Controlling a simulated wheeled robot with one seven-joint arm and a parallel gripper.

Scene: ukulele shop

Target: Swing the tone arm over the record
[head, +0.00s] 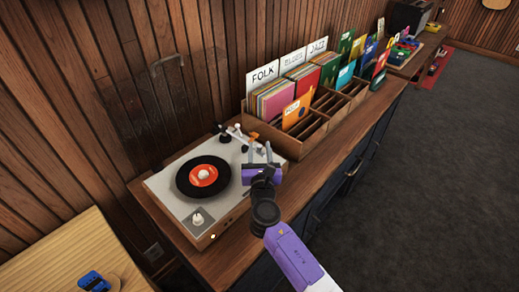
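The record player (213,213) stands on the long wooden counter, with a black record (188,188) with an orange label on its platter. The pale tone arm (238,137) is at the player's back right, beside the record and not over it. Its far end is hard to make out near my gripper. My gripper (259,150), on the purple and black wrist, is over the right side of the player. Its two grey fingers stand apart, and I see nothing clearly held between them. The wrist hides part of the player's right edge.
Wooden record bins (289,139) with FOLK and JAZZ dividers stand just behind the player's right side. The wood-panelled wall runs along the back. A lighter wooden table (62,248) is at the front left. The grey floor (440,170) at right is clear.

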